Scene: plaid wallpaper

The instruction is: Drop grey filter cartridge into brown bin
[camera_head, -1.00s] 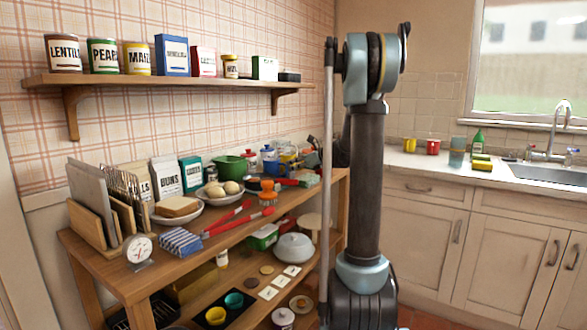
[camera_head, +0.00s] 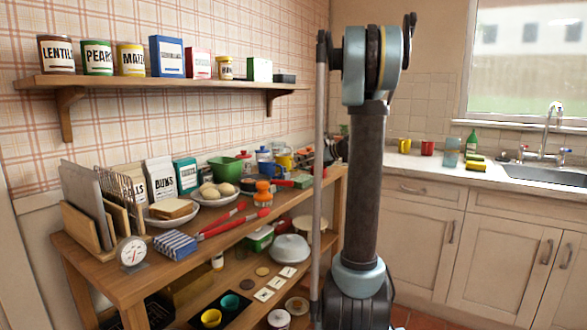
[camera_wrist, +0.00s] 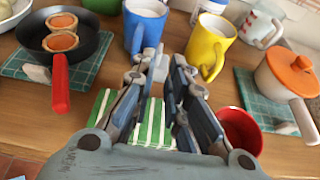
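My gripper (camera_wrist: 167,72) shows from behind in the wrist view, with its two dark blue-grey fingers close together over the wooden table top. A narrow gap shows between them, and I cannot tell whether anything thin and grey is held there. A green-and-white striped object (camera_wrist: 103,106) lies below and behind the fingers, partly hidden by them. I cannot make out a grey filter cartridge for certain in either view. No brown bin can be picked out. In the head view my gripper is hidden behind my own arm.
Around the gripper stand a blue mug (camera_wrist: 143,27), a yellow mug (camera_wrist: 211,44), a red cup (camera_wrist: 241,130), a red-handled pan (camera_wrist: 88,47) and an orange-lidded pot (camera_wrist: 290,75). The crowded wooden shelf unit (camera_head: 110,284) is at left; cupboards (camera_head: 500,255) and a sink (camera_head: 545,178) are at right.

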